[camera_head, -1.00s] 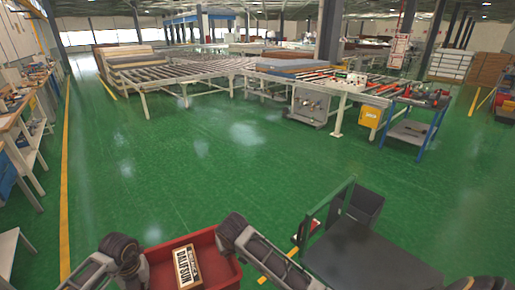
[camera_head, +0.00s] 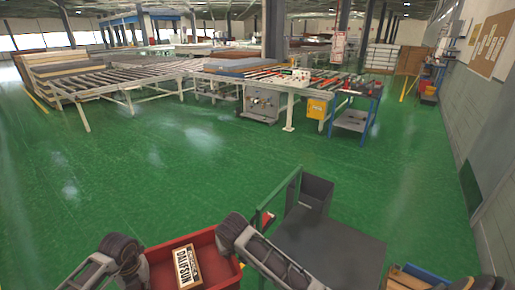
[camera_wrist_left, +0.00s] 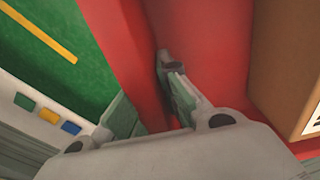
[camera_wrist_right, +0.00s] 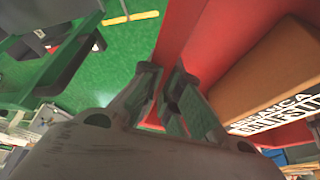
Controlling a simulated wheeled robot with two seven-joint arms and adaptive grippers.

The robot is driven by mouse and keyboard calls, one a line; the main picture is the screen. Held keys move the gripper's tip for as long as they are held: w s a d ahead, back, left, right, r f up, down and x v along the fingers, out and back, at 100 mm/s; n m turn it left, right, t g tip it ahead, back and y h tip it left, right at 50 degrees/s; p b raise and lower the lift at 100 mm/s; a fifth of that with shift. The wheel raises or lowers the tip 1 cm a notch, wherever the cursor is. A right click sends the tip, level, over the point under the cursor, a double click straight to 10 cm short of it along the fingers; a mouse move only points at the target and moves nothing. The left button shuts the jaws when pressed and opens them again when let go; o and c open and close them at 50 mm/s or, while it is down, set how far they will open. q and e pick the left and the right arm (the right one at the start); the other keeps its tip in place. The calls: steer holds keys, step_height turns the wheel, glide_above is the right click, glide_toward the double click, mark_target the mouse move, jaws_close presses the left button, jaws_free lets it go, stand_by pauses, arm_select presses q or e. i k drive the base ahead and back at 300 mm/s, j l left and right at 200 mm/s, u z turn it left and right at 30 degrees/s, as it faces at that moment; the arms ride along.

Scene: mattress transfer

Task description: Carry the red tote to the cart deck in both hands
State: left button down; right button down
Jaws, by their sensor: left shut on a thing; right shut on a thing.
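The red tote (camera_head: 214,262) is at the bottom of the head view with a brown, white-labelled box (camera_head: 187,268) inside. My left gripper (camera_wrist_left: 146,105) is shut on a red wall of the tote (camera_wrist_left: 210,45), one finger on each side. My right gripper (camera_wrist_right: 163,97) is shut on the opposite end wall, which also shows in the right wrist view (camera_wrist_right: 185,40). In the head view my wrists hide parts of the tote's ends. The cart's dark flat deck (camera_head: 340,255) lies to the right of the tote, partly behind my right arm.
A box with a blue edge (camera_head: 415,278) is at bottom right. Roller conveyors (camera_head: 140,82) stand farther back. Open green floor lies between.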

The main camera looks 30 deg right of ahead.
mark_target(330, 258)
steer(key=l+z, duration=0.2)
steer(key=z, duration=0.25)
steer(key=l+z, duration=0.25)
steer(key=z, duration=0.15)
steer(key=i+l+z, duration=0.1)
steer(key=i+z, duration=0.25)
steer(key=i+l+z, duration=0.1)
steer(key=z, duration=0.3)
steer(key=i+j, duration=0.05)
